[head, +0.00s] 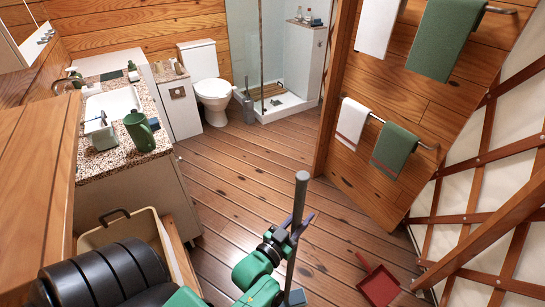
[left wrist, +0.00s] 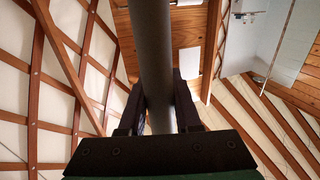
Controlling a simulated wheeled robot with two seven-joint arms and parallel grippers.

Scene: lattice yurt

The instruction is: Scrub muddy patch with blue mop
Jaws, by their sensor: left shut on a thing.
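My left gripper (head: 292,232) is shut around the grey handle (head: 301,190) of the mop, which stands nearly upright above the wooden floor. The left wrist view shows the handle (left wrist: 155,50) between the two dark fingers (left wrist: 160,112). At the handle's lower end a blue-grey piece (head: 294,297), seemingly the mop head, shows at the bottom edge of the head view, partly hidden by my arm. I cannot make out a muddy patch on the visible floor. My right gripper is not in view.
A red dustpan (head: 379,286) lies on the floor at the right, near the lattice wall (head: 490,200). A vanity counter (head: 115,150) and a tan bin (head: 120,232) stand at the left. The toilet (head: 212,95) is at the back. The middle floor (head: 240,180) is clear.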

